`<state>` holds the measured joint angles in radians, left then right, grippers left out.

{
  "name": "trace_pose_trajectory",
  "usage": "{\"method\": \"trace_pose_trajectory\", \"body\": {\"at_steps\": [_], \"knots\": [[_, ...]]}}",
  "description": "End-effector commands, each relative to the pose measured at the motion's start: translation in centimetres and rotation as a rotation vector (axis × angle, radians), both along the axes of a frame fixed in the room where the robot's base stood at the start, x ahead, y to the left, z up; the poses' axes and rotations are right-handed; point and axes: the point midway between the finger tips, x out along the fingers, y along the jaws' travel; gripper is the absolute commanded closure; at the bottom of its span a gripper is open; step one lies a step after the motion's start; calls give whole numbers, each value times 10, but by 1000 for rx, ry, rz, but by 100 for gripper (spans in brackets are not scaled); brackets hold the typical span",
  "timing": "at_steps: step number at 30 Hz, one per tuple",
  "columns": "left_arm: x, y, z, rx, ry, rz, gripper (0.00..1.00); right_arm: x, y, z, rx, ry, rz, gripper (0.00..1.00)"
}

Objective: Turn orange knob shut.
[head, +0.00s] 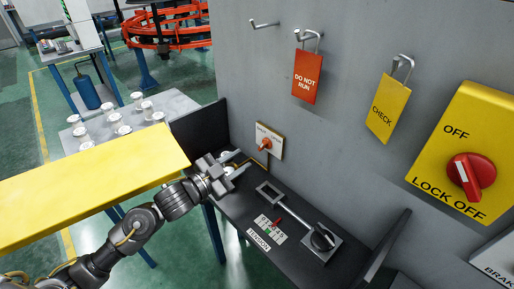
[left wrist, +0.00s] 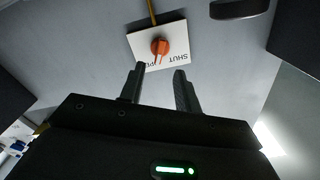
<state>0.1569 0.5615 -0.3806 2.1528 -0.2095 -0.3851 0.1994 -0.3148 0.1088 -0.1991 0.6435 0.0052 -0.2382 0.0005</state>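The orange knob (head: 265,145) sits on a small white plate (head: 275,139) on the grey panel, near the panel's left edge. In the left wrist view the orange knob (left wrist: 160,47) is ahead of the fingers, on the plate (left wrist: 180,62) with "SHUT" and a partly hidden second word. My left gripper (head: 240,162) is just left of and below the knob in the head view, with its fingers apart. It also shows in the left wrist view (left wrist: 157,72), open, with nothing between the fingers and clear of the knob. My right gripper is not in view.
A black shelf (head: 337,268) with a lever and a tension gauge lies below the plate. A red tag (head: 307,77), a yellow tag (head: 388,108) and a red lock-off switch (head: 471,177) are on the panel. A yellow board (head: 90,185) is at left.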

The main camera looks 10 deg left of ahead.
Motion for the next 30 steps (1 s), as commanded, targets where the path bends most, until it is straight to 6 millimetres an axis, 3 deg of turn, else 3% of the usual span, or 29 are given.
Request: {"method": "trace_pose_trajectory", "body": {"at_steps": [6,12,24,30], "knots": [[35,-24,2,-2,0,0,67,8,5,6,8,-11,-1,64],[55,-37,1,0,0,0,67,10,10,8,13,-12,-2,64],[62,-41,0,1,-1,0,67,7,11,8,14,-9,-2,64],[61,-41,0,0,0,0,92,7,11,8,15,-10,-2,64]]}}
